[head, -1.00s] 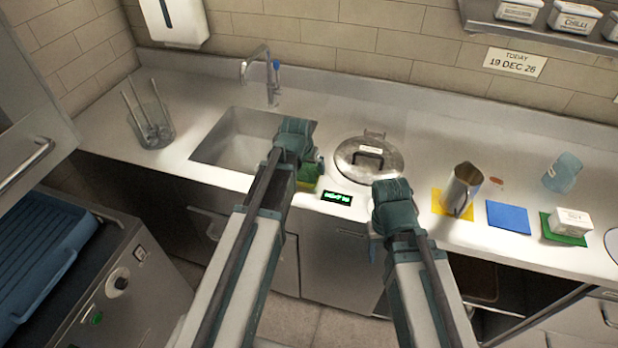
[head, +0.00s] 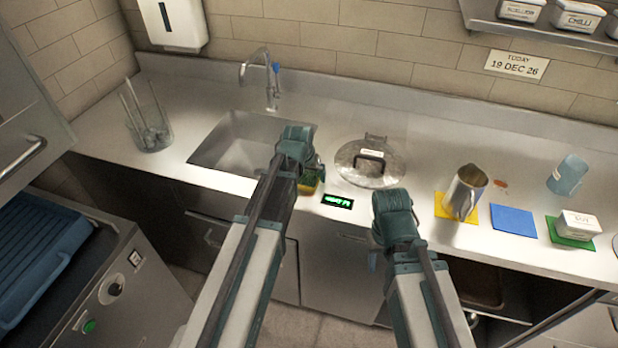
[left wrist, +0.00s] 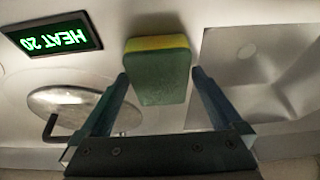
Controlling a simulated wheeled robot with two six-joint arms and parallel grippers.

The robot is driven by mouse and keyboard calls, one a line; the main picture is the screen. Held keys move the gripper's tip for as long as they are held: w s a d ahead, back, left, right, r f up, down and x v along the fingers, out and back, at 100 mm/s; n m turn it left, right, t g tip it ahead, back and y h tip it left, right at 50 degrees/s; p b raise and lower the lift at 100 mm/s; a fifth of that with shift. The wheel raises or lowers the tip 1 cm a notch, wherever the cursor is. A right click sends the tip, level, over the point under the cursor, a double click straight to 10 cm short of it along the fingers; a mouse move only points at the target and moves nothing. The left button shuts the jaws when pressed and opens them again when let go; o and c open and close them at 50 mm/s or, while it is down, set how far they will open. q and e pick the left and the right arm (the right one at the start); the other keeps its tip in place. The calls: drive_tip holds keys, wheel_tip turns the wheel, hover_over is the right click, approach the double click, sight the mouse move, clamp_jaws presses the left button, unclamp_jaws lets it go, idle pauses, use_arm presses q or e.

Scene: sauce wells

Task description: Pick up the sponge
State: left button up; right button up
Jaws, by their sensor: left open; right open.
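The sponge (left wrist: 158,72), green with a yellow layer, lies on the counter near the sink's front right corner. In the left wrist view it is between and a little beyond the two open fingers of my left gripper (left wrist: 160,76), with a gap at each side. In the head view only part of the sponge (head: 310,187) shows beside my left gripper (head: 306,166), whose fingertips are mostly hidden. My right gripper (head: 388,238) hangs at the counter's front edge, apart from the sponge; its fingers are mostly hidden.
The sink (head: 235,150) is left of the sponge. A lidded round pot well (head: 350,172) and a green-lit display (head: 337,201) are to its right. A metal jug (head: 465,190), a blue mat (head: 512,219) and a white tub (head: 578,224) stand further right.

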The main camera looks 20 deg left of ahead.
sight(308, 174)
use_arm(q)
drive_tip(key=c, duration=1.2)
drive_tip(key=shift+o, duration=0.2)
drive_tip(key=shift+r+p, duration=0.75)
drive_tip(key=shift+p, duration=0.05)
wheel_tip(308, 174, up, 3)
drive_tip(key=p, duration=0.3)
drive_tip(key=shift+r, duration=0.1)
drive_tip(key=s+d, duration=1)
drive_tip(key=s, duration=0.2)
drive_tip(key=shift+d+r+p, duration=0.3)
drive_tip(key=shift+r+p, duration=0.1)
drive_tip(key=shift+p, duration=0.05)
